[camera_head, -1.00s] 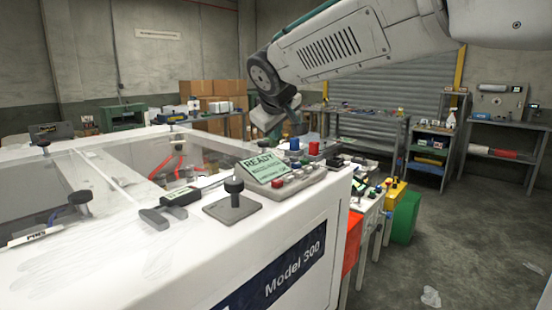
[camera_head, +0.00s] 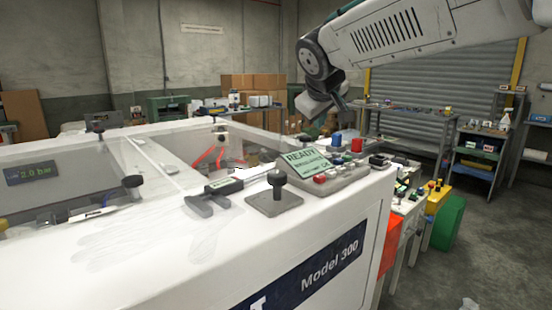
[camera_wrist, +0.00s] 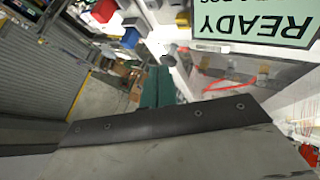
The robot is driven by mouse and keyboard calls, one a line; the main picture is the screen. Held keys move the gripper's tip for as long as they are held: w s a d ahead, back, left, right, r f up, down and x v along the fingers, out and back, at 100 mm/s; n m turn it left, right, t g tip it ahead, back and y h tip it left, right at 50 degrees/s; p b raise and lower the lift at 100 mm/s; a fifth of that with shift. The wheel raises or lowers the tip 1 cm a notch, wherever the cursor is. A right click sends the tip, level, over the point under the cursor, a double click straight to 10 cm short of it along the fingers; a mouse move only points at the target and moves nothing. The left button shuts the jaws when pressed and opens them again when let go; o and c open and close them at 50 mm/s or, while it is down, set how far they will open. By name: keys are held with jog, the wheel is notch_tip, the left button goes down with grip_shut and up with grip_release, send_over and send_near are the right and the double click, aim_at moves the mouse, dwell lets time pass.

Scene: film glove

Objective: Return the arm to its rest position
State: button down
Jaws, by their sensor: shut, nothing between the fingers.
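My arm (camera_head: 400,38) reaches in from the upper right in the head view and bends down at its grey joint. My gripper (camera_head: 343,108) hangs from it, small and dark, above and behind the control panel. Its fingers are together with nothing visible between them. The white Model 300 machine (camera_head: 150,262) fills the foreground. Its control panel has a green READY display (camera_head: 306,160), which shows upside down in the wrist view (camera_wrist: 255,18). A dark bar and a grey surface fill the bottom of the wrist view, where no fingertips can be made out.
A grey clamp-like tool (camera_head: 210,198) and a black knob on a plate (camera_head: 275,200) stand on the machine top. Red (camera_head: 356,145) and blue buttons rise from the panel. Shelves (camera_head: 480,155) and a green bin (camera_head: 448,222) stand at the right. The floor at the right is mostly clear.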

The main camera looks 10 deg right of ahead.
jog(key=s+d+f+m+g+y, duration=0.1)
jog(key=s+f, duration=0.5)
jog(key=s, duration=0.6)
jog(key=s+d+f+m+g+y, duration=0.1)
jog(key=s+f+g, duration=0.3)
jog(key=s, duration=0.8)
jog(key=s+d+f+m+g+y, duration=0.1)
jog(key=s+f+m+g, duration=0.1)
jog(key=s+f, duration=0.6)
jog(key=s+m, duration=0.1)
jog(key=s, duration=0.3)
jog(key=shift+s+d+f, duration=0.35)
